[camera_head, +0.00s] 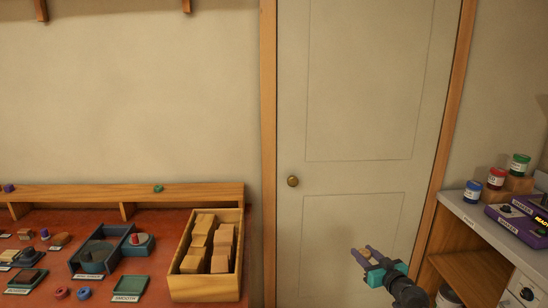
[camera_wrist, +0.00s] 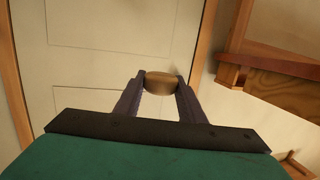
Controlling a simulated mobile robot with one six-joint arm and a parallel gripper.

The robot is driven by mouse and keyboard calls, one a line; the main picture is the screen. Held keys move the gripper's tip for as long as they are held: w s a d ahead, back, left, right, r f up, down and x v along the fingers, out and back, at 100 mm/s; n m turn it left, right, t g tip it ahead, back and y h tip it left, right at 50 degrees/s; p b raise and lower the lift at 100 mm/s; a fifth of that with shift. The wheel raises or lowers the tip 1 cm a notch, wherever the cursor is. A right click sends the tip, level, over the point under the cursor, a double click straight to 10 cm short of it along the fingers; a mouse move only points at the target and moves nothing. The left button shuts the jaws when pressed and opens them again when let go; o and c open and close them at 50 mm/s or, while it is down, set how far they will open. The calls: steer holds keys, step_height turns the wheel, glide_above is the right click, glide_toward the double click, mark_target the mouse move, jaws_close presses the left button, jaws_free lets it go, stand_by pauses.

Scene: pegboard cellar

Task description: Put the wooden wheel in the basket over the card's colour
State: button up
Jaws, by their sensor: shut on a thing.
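My gripper (camera_head: 365,256) is held out in the air in front of the door in the head view. In the wrist view its two dark fingers (camera_wrist: 159,86) are shut on a round brown wooden piece, the wooden wheel (camera_wrist: 160,84). The wheel is small and partly hidden by the fingers in the head view (camera_head: 367,255). No basket and no card can be made out in either view.
A red-topped bench (camera_head: 155,268) at left holds a wooden box of blocks (camera_head: 205,292), trays and small parts. A grey counter (camera_head: 462,207) at right carries paint cans (camera_head: 496,178) and a purple device (camera_head: 520,222). A closed door (camera_head: 345,190) stands between them.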

steer(key=s+a+n+g+y, duration=0.6)
steer(key=s+a+n+y, duration=0.2)
steer(key=a, duration=0.6)
steer(key=shift+s+r+y, duration=0.25)
steer(key=shift+s+y, duration=0.25)
steer(key=shift+s, duration=0.35)
steer(key=shift+s, duration=0.1)
